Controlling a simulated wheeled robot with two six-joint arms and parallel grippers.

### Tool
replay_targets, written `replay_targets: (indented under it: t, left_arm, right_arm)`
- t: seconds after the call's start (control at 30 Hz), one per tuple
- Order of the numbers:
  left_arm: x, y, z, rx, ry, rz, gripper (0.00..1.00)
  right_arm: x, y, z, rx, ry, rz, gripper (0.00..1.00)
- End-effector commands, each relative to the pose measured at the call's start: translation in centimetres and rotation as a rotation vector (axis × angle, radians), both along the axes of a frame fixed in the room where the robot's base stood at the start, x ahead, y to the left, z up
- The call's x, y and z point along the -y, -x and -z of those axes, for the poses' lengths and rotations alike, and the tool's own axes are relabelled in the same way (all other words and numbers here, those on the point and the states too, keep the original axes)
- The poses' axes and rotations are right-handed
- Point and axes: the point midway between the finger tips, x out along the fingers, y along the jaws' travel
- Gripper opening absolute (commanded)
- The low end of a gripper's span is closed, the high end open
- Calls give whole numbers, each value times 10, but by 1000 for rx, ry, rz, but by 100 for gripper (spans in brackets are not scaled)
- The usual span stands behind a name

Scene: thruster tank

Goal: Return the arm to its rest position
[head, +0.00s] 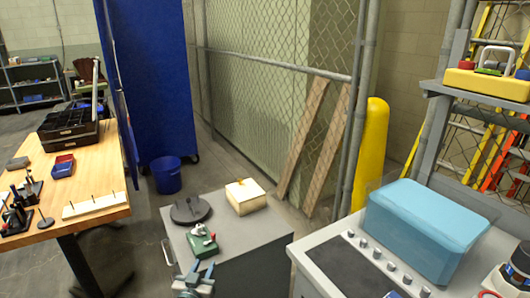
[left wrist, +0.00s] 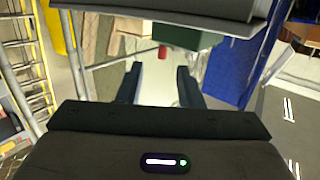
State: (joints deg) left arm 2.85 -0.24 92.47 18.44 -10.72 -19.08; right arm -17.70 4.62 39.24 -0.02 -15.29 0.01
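My left gripper (head: 201,271) is at the bottom of the head view, at the near edge of the grey cabinet (head: 239,245). Its two fingers stand apart, and in the left wrist view (left wrist: 158,85) nothing is between them. A green block with a red knob (head: 203,240) sits on the cabinet top just beyond the fingertips, apart from them in the head view. The green block also shows in the left wrist view (left wrist: 182,38), past the fingers. My right gripper is not in view.
A dark round disc (head: 190,209) and a wooden box (head: 245,196) stand on the cabinet. A wooden workbench (head: 100,185) is at left. A panel with knobs (head: 345,262) and a light-blue case (head: 420,228) are at right. A blue bin (head: 166,175) stands behind.

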Motion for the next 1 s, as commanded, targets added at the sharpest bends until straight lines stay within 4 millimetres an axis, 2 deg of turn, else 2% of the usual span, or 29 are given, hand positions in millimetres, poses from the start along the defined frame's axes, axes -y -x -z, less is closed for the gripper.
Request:
replay_targets:
  t: [0.17,0.27,0.3,0.4,0.5,0.7,1.0]
  left_arm:
    - [-1,78,32,-265,-42,65,33]
    - [-5,134,45,-442,-67,80,33]
    - [-7,157,48,-513,-78,82,33]
    - [-14,210,52,-670,-99,71,33]
    - [-20,250,51,-788,-114,54,33]
    - [-30,311,44,-953,-135,15,33]
    - [-43,383,26,-1141,-155,-49,33]
  right_arm:
    - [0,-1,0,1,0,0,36]
    - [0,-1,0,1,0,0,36]
    - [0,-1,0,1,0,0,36]
    - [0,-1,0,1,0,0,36]
    - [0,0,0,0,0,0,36]
    - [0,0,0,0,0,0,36]
    - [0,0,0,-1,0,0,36]
